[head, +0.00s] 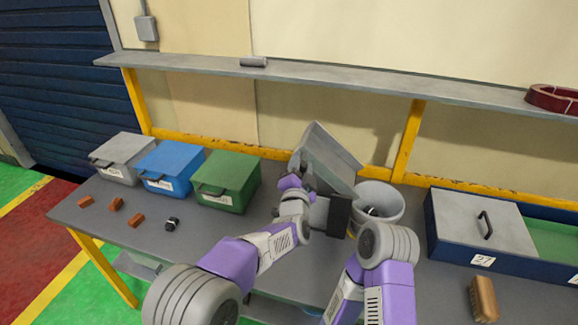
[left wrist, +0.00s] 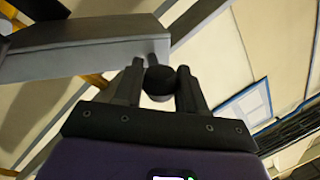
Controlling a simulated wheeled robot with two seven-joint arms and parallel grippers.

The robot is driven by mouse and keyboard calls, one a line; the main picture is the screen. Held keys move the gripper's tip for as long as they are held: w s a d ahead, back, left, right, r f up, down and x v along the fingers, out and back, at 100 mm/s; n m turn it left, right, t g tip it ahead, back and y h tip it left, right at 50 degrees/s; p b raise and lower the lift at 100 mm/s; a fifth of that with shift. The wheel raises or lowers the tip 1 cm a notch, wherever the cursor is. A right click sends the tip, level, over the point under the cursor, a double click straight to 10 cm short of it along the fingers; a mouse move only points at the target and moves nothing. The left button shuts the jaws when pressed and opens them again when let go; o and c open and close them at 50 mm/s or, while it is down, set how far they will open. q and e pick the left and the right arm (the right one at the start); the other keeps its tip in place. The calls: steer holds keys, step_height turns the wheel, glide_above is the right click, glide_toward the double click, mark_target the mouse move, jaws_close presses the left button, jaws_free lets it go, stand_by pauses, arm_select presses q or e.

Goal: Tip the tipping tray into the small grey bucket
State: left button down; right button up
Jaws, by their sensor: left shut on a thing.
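The grey tipping tray (head: 330,158) is steeply tilted, its right lower end over the small grey bucket (head: 394,200). My left gripper (head: 308,187) is at the tray's near left side. In the left wrist view its fingers (left wrist: 160,88) are shut on a dark round knob (left wrist: 160,76), beside a grey bar-like part of the tray (left wrist: 85,52). The bucket stands upright, with something dark visible inside; I cannot tell what it is. My right arm shows in front of the bucket, but its gripper does not show.
Grey (head: 122,150), blue (head: 170,165) and green (head: 228,180) lidded boxes stand at left. Several brown blocks (head: 135,220) and a dark cylinder (head: 173,222) lie before them. A blue case (head: 450,246) and a brown block (head: 484,298) are at right. A shelf runs behind.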

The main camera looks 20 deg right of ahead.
arm_select(q)
steer(key=s+d+r+m+h+p, duration=0.1)
steer(key=s+d+r+m+p, duration=0.2)
steer(key=d+r+m, duration=0.1)
steer(key=shift+d+m, duration=0.3)
steer(key=shift+d, duration=0.1)
steer(key=shift+d+r, duration=0.1)
stand_by(0.5)
steer(key=c, duration=1.1)
jaws_free()
steer(key=o, duration=0.4)
steer(key=shift+s+d, duration=0.1)
steer(key=b+v, duration=0.1)
steer(key=v, duration=0.6)
steer(key=shift+s, duration=0.2)
